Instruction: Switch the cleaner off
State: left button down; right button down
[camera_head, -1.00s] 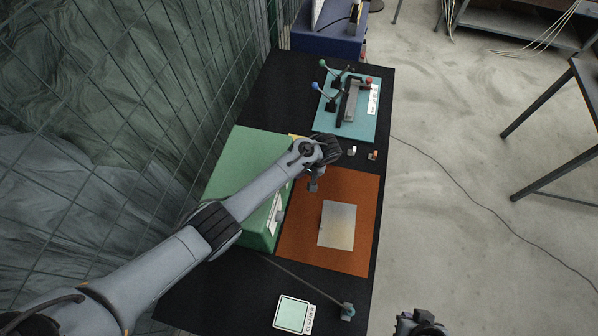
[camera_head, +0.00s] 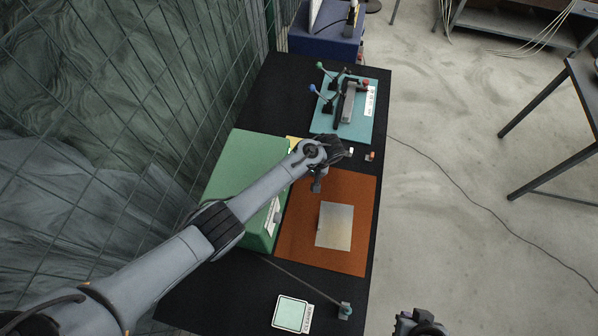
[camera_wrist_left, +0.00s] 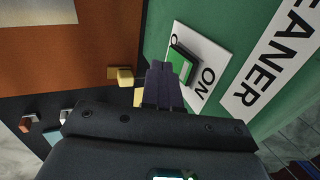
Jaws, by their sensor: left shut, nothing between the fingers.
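The cleaner is a green box (camera_head: 245,172) on the black bench top, with a white CLEANER label (camera_wrist_left: 268,72) in the left wrist view. A green rocker switch (camera_wrist_left: 182,64) sits on a white plate (camera_wrist_left: 206,75) on its face. ON is readable on the plate; the other word is mostly hidden. My left gripper (camera_wrist_left: 163,72) is shut and empty, its tips close beside the switch; I cannot tell if they touch. In the head view the left gripper (camera_head: 317,186) is beside the box's right side. A dark part of my right arm (camera_head: 418,323) shows at the bottom edge.
An orange mat with a metal plate (camera_head: 335,226) lies right of the box. A teal fixture (camera_head: 345,110) with coloured-knob levers stands behind. Small blocks (camera_head: 369,156) lie between them. A pale green pad (camera_head: 292,313) lies near the front. Wire mesh (camera_head: 130,110) stands left.

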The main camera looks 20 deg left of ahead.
pick_arm(q)
jog(key=b+v, duration=0.1)
jog(key=v, duration=1)
jog(key=shift+d, duration=0.4)
pick_arm(e)
jog(key=shift+d+f, duration=0.5)
jog(key=shift+d, duration=0.15)
pick_arm(q)
jog(key=shift+f, duration=0.1)
